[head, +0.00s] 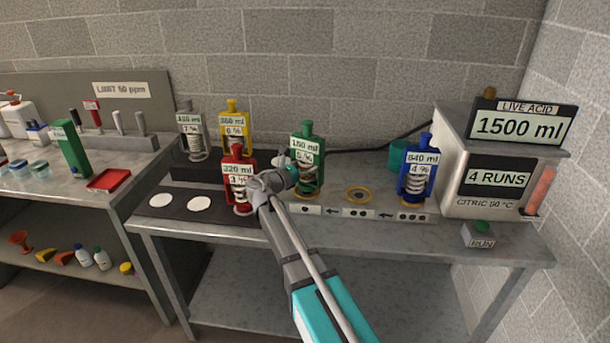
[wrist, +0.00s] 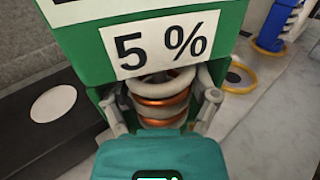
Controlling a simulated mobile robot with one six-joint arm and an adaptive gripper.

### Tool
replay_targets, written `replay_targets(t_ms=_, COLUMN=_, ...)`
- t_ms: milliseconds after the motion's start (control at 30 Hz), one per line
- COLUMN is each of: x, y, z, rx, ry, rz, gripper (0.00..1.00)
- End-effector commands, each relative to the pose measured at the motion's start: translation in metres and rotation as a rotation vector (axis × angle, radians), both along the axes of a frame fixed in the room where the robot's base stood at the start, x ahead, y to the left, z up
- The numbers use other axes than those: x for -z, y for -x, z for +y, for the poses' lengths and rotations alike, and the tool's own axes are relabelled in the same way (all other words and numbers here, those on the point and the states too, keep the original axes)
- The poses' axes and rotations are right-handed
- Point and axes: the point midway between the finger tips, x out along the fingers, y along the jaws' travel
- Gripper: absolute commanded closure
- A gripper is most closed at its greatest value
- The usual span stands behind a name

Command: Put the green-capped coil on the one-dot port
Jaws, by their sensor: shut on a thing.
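The green-capped coil (head: 308,150) is upright behind the one-dot mark (head: 305,210), labelled 5 %. In the wrist view, its green body (wrist: 75,50) and copper and white windings (wrist: 160,85) fill the middle. My gripper (head: 288,178) is shut on this coil, with a finger on each side of the windings in the wrist view (wrist: 160,108). The coil's foot is at the one-dot place, but the port ring there is hidden, so I cannot tell whether it is seated or slightly above.
The two-dot port (head: 358,194) is an empty yellow ring. A blue-capped coil (head: 417,170) stands at the three-dot port. Red (head: 238,165), yellow (head: 232,118) and grey (head: 190,125) coils stand left. Two white discs (head: 199,204) lie on the dark mat. The acid unit (head: 490,170) is right.

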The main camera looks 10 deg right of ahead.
Motion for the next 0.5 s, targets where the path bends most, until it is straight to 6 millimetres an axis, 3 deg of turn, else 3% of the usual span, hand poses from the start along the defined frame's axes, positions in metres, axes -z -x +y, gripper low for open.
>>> replay_targets(t_ms=133, x=0.0122, y=0.0, z=0.0, rx=0.0, ry=0.002, rz=0.0, gripper=0.85)
replay_targets(t_ms=500, x=0.014, y=0.0, z=-0.0003, rx=0.0, ry=0.002, rz=0.0, gripper=0.85)
